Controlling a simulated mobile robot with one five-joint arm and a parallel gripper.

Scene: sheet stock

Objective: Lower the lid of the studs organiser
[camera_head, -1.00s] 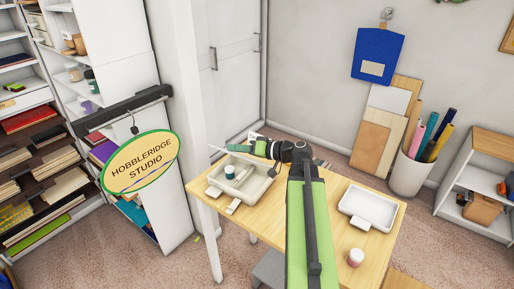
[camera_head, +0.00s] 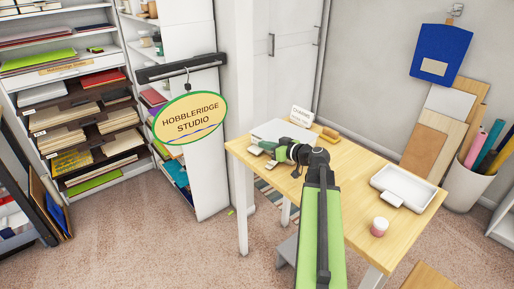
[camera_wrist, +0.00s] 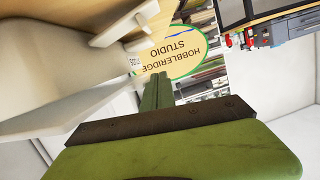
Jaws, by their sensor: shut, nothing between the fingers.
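The studs organiser is a white box on the wooden table, partly hidden behind my arm in the head view. Its lid (camera_head: 278,130) shows there as a pale, nearly flat panel, and the inside is out of sight. In the wrist view its white body and lid (camera_wrist: 50,95) fill the left side, with a small studs label (camera_wrist: 135,61). I cannot tell whether the lid is fully seated. My gripper (camera_head: 268,147) is shut and empty at the organiser's near left side; its fingers also show in the wrist view (camera_wrist: 157,88). Contact with the lid is unclear.
A white tray (camera_head: 405,180) and a pink-and-white jar (camera_head: 379,227) stand on the right of the table (camera_head: 350,205). A small sign card (camera_head: 302,116) and a brown block (camera_head: 330,134) are at the back. The oval studio sign (camera_head: 190,117) hangs left, before the shelves.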

